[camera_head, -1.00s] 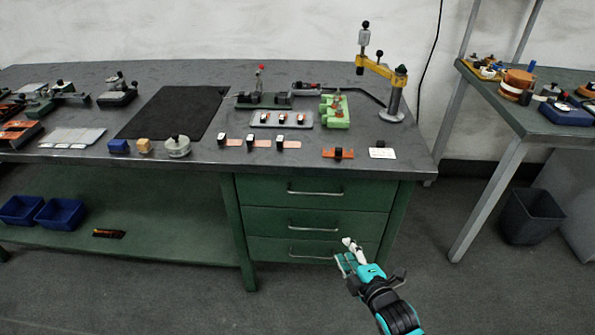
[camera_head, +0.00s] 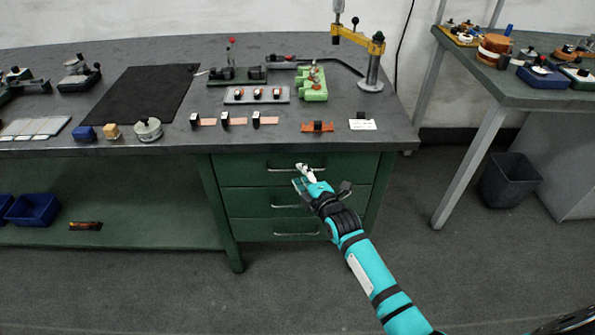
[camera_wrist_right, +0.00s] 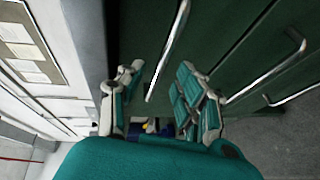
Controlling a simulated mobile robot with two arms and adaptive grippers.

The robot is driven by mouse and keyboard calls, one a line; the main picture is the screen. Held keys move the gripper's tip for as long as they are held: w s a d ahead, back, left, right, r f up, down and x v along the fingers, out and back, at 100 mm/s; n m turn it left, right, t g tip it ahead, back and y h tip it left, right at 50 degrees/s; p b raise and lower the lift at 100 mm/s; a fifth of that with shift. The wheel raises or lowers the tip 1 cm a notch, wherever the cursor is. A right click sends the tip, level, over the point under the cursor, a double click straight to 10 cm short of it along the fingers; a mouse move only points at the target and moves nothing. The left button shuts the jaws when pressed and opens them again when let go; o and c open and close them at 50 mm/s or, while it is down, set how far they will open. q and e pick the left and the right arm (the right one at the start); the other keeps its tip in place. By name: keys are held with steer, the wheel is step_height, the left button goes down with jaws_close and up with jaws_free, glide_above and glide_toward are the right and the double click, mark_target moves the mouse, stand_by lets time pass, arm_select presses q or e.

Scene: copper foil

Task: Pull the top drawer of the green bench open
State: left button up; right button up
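The green bench (camera_head: 225,215) has a stack of three drawers under its right part. The top drawer (camera_head: 235,170) looks closed, flush with the drawers below. Its silver bar handle (camera_head: 280,169) is partly covered by my right gripper (camera_head: 304,176) in the head view. In the right wrist view, this handle (camera_wrist_right: 168,48) runs down between the two teal fingers of my right gripper (camera_wrist_right: 158,95). The fingers are spread apart, with a gap on both sides of the bar, so I see no grip on it. My left gripper is not in view.
The middle drawer handle (camera_head: 285,206) and bottom drawer handle (camera_head: 297,234) lie below. The grey benchtop (camera_head: 180,137) overhangs the drawers and carries several small parts. A second table (camera_head: 480,80) and a dark bin (camera_head: 508,180) stand at right. The floor in front is clear.

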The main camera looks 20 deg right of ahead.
steer(key=shift+x, duration=1.8)
jaws_close()
